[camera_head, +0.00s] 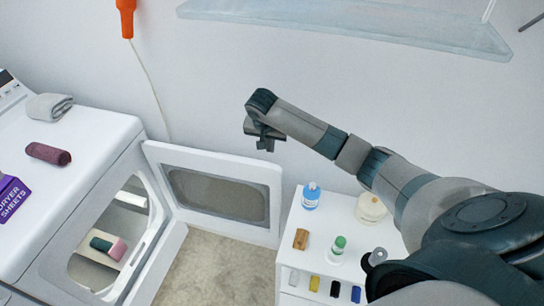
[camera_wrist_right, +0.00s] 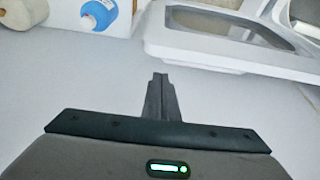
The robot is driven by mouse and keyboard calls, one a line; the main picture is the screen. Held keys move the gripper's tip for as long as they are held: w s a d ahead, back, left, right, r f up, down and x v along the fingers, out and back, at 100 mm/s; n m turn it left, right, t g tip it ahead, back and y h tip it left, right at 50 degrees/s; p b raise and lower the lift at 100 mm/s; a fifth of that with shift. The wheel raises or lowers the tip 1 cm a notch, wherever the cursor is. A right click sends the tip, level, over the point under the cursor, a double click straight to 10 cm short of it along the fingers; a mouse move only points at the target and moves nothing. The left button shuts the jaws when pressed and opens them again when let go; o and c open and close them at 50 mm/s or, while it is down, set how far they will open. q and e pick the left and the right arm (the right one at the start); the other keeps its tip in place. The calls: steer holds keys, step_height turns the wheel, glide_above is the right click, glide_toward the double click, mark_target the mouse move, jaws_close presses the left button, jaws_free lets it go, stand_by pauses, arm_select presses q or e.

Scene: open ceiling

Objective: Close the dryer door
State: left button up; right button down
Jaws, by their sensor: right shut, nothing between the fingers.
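The dryer (camera_head: 100,165) is a white machine at the left in the head view. Its door (camera_head: 163,153) stands open, swung out to the right, with a grey window (camera_head: 215,193). In the right wrist view the door (camera_wrist_right: 159,42) shows at the upper right. Inside the drum opening lie a pink and dark green item (camera_head: 108,246). My right gripper (camera_head: 266,146) is above the door's right end, near the back wall, and apart from the door. It also shows in the right wrist view (camera_wrist_right: 160,76), with its fingers together and nothing between them. My left gripper is not in view.
A white cabinet (camera_head: 300,225) right of the door holds a blue bottle (camera_head: 311,196), a cream jar (camera_head: 370,208) and a green-capped bottle (camera_head: 338,247). A grey towel (camera_head: 49,107) and a maroon roll (camera_head: 48,153) lie on the dryer. A pale shelf (camera_head: 350,17) hangs above.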

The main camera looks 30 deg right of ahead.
steer(key=p+x, duration=0.2)
steer(key=x, duration=0.4)
steer(key=shift+w+d+f, duration=0.1)
steer(key=shift+d+f, duration=0.05)
steer(key=shift+f, duration=0.2)
steer(key=shift+x, duration=1.05)
